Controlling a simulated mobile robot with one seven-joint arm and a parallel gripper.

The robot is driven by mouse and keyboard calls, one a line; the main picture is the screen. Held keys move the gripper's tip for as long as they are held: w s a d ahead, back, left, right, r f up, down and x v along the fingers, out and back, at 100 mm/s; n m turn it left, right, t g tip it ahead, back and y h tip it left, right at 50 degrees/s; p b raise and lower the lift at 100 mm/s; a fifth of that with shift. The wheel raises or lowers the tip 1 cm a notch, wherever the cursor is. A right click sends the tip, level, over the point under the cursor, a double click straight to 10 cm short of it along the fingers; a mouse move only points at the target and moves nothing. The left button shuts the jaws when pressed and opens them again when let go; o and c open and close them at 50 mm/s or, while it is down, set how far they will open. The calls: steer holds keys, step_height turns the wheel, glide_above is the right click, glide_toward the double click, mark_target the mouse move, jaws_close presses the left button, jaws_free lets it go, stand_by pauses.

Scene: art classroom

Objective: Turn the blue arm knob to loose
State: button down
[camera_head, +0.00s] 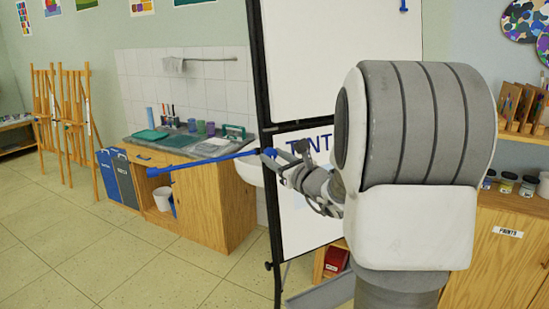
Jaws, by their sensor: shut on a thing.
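A long blue arm (205,161) sticks out to the left from the black upright of a standing board. Its far end has a small blue crosspiece (153,172). The blue arm knob (270,152) is at the right end of the arm, near the upright. My gripper (274,157) reaches in from the right and is shut on the knob. The fingers and the distance partly hide the knob, so its loose or tight setting cannot be read. My large white and grey arm fills the right side of the view.
The white board panel (335,50) and the lower lettered panel (305,215) stand close behind my gripper. A sink counter (180,145) with cups and trays is at the left. Wooden easels (70,115) stand further left. The tiled floor at front left is clear.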

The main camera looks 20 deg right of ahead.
steer(key=shift+f+b, duration=0.1)
steer(key=shift+b, duration=0.3)
steer(key=n+b, duration=0.4)
steer(key=b, duration=0.1)
steer(key=shift+d+f+y, duration=0.1)
steer(key=shift+f+y, duration=0.1)
steer(key=shift+y, duration=0.2)
steer(key=n+g+b, duration=0.1)
steer(key=n+b, duration=0.3)
steer(key=shift+r+y+b, duration=0.1)
steer(key=shift+y+b, duration=0.2)
steer(key=n+b, duration=0.3)
steer(key=n, duration=0.1)
steer(key=shift+d+r+g+b, duration=0.1)
steer(key=shift+g+b, duration=0.2)
steer(key=n+b, duration=0.1)
steer(key=n, duration=0.1)
steer(key=n+g+b, duration=0.1)
steer(key=n+b, duration=0.2)
steer(key=n, duration=0.1)
steer(key=shift+r+n, duration=0.25)
steer(key=shift+n, duration=0.05)
steer(key=n+b, duration=0.1)
steer(key=n, duration=0.2)
steer(key=n+g+h+b, duration=0.1)
steer(key=n+b, duration=0.1)
steer(key=shift+r+n, duration=0.2)
steer(key=shift+n, duration=0.2)
steer(key=shift+b, duration=0.3)
